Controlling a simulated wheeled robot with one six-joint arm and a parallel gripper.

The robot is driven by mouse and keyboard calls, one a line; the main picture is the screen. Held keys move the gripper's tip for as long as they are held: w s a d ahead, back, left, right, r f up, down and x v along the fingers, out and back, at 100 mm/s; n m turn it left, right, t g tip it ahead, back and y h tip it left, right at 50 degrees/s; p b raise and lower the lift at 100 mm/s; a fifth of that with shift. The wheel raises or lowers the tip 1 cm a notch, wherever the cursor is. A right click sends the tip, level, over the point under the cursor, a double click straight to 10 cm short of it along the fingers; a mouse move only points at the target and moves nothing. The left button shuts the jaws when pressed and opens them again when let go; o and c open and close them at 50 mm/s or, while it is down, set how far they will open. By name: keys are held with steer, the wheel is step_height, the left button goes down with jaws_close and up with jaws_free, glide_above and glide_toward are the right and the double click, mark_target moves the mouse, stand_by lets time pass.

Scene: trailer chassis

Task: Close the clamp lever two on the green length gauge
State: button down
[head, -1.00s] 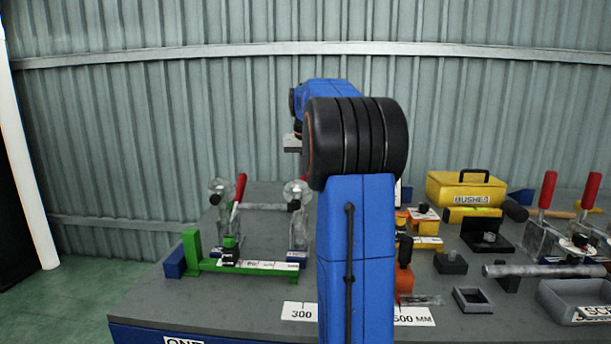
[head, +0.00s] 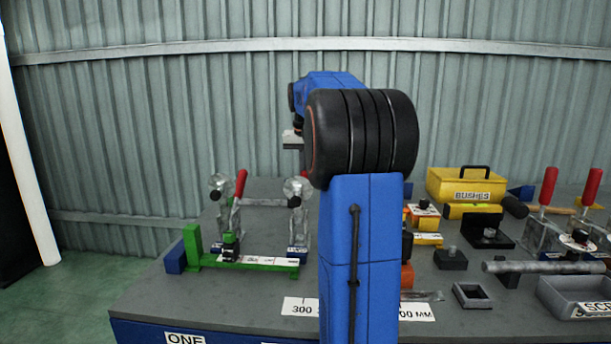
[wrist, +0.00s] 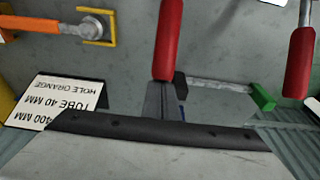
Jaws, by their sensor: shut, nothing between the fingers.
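The green length gauge (head: 245,262) lies at the left of the grey table, with an upright green end and a marked white scale. Two clear-grey clamps stand behind it, a left one (head: 221,190) and a right one (head: 298,195). A red lever handle (head: 240,184) tilts up beside the left clamp. In the wrist view one red handle (wrist: 168,40) is at the top middle and another red handle (wrist: 300,62) is at the right. My gripper (wrist: 160,130) shows as a dark edge across the bottom, shut and empty, near the middle handle. Which lever is number two is unclear.
A yellow BUSHES box (head: 466,188), red-handled clamps (head: 548,188), a grey tube (head: 545,267) and a grey bin (head: 575,298) crowd the right. The wrist view shows an inverted label card (wrist: 60,101) and an orange-handled tool (wrist: 45,28). The table's front left is bare.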

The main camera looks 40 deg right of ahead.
steer(key=shift+s+a+f, duration=0.1)
steer(key=shift+s+a, duration=0.2)
steer(key=shift+s+a+r, duration=0.4)
steer(key=shift+a+r, duration=0.05)
steer(key=shift+r, duration=0.15)
steer(key=shift+s+a+r, duration=0.35)
steer(key=shift+a+r, duration=0.1)
steer(key=shift+r, duration=0.15)
steer(key=shift+a, duration=0.1)
steer(key=shift+s+a+r, duration=0.8)
steer(key=shift+a+r, duration=0.1)
steer(key=shift+a, duration=0.1)
steer(key=shift+s+a+r, duration=0.1)
steer(key=shift+s+r, duration=0.05)
steer(key=shift+r, duration=0.25)
